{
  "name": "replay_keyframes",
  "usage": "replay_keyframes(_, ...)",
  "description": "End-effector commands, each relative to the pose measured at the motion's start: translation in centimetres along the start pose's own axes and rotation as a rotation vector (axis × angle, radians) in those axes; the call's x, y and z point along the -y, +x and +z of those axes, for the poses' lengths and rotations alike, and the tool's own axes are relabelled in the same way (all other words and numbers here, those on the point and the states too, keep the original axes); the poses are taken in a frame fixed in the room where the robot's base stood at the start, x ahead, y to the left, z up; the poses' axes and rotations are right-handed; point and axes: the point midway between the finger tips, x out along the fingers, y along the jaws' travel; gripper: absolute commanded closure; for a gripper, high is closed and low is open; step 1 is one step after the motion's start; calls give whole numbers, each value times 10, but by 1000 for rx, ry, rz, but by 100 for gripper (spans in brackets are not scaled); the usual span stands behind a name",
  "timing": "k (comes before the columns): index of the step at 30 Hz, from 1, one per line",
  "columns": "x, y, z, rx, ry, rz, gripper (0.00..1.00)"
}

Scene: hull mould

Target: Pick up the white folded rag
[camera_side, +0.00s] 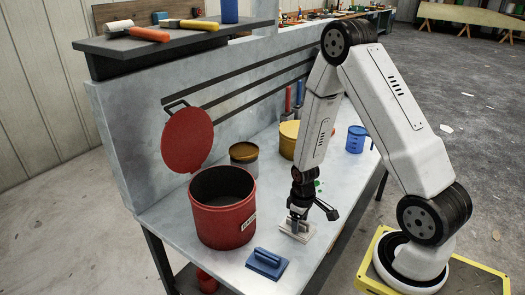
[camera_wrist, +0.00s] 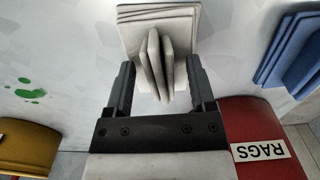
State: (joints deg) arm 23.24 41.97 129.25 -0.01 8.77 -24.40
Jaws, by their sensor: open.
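The white folded rag (camera_wrist: 158,25) lies on the bench top, with a raised folded ridge standing up from its middle. In the wrist view my gripper (camera_wrist: 160,85) is open, with one finger on each side of the ridge and a visible gap on both sides. In the side view the rag (camera_side: 297,232) is a pale flat stack right below my gripper (camera_side: 297,222), which points straight down. The gripper hides part of the rag there. Whether the fingers touch the rag cannot be told.
A red bucket (camera_side: 222,225), labelled RAGS in the wrist view (camera_wrist: 262,135), stands left of the gripper. A blue block with a handle (camera_side: 267,263) lies close in front. A yellow tin (camera_side: 289,138), a brown-lidded tin (camera_side: 244,157) and a blue cup (camera_side: 356,139) stand farther back.

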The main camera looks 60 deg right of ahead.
Motion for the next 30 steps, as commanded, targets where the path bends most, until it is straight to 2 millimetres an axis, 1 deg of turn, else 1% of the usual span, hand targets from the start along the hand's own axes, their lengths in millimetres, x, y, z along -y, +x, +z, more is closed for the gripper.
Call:
replay_keyframes(14, 0, 0, 0, 0, 0, 0, 29)
replay_keyframes(15, 0, 0, 0, 0, 0, 0, 33)
replay_keyframes(16, 0, 0, 0, 0, 0, 0, 42)
replay_keyframes(17, 0, 0, 0, 0, 0, 0, 52)
replay_keyframes(18, 0, 0, 0, 0, 0, 0, 64)
replay_keyframes(20, 0, 0, 0, 0, 0, 0, 83)
replay_keyframes(21, 0, 0, 0, 0, 0, 0, 96)
replay_keyframes(22, 0, 0, 0, 0, 0, 0, 100)
replay_keyframes(30, 0, 0, 0, 0, 0, 0, 100)
